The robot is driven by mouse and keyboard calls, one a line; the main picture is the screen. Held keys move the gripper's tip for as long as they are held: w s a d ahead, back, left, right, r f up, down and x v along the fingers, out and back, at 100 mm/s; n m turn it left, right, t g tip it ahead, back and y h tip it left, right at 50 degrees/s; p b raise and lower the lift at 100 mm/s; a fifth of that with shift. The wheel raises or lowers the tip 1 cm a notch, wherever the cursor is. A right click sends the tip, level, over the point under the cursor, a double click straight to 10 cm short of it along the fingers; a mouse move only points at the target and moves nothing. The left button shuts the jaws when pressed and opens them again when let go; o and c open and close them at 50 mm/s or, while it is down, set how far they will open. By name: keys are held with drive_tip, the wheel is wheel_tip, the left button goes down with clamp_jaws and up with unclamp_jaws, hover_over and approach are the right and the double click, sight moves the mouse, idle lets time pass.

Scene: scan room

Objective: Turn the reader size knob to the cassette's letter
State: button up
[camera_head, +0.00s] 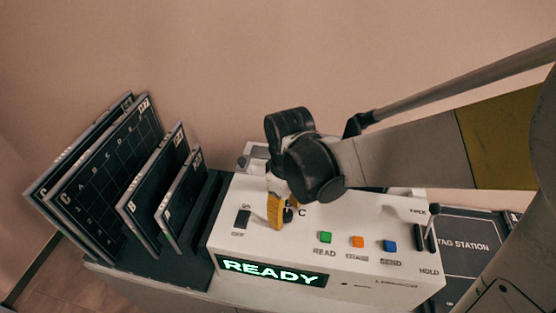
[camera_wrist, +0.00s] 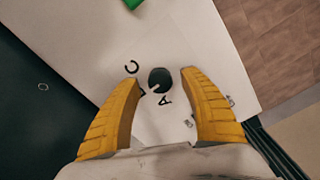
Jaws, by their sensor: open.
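The size knob (camera_wrist: 160,80) is a small round black dial on the reader's white top, with letters C, A and a partly hidden one, probably B, around it. Its pale mark points to the lower left in the wrist view, between C and A, towards the partly hidden letter. My gripper (camera_wrist: 160,76) is open, its yellow fingers on either side of the knob with gaps visible. In the head view my gripper (camera_head: 279,212) hides most of the knob. The white reader (camera_head: 240,205) shows READY. Several dark cassettes (camera_head: 100,165) stand in a rack at left; a large one appears marked C.
The reader top also has an ON/OFF switch (camera_head: 242,219), green (camera_head: 325,237), orange (camera_head: 358,242) and blue (camera_head: 390,246) buttons, and a lever (camera_head: 433,225) at right. A dark tag station (camera_head: 465,240) is beyond the right end. The wall (camera_head: 220,60) is behind.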

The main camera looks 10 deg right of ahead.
sight(287, 213)
wheel_tip(287, 213, up, 11)
drive_tip(key=shift+r, duration=0.15)
idle(0.5)
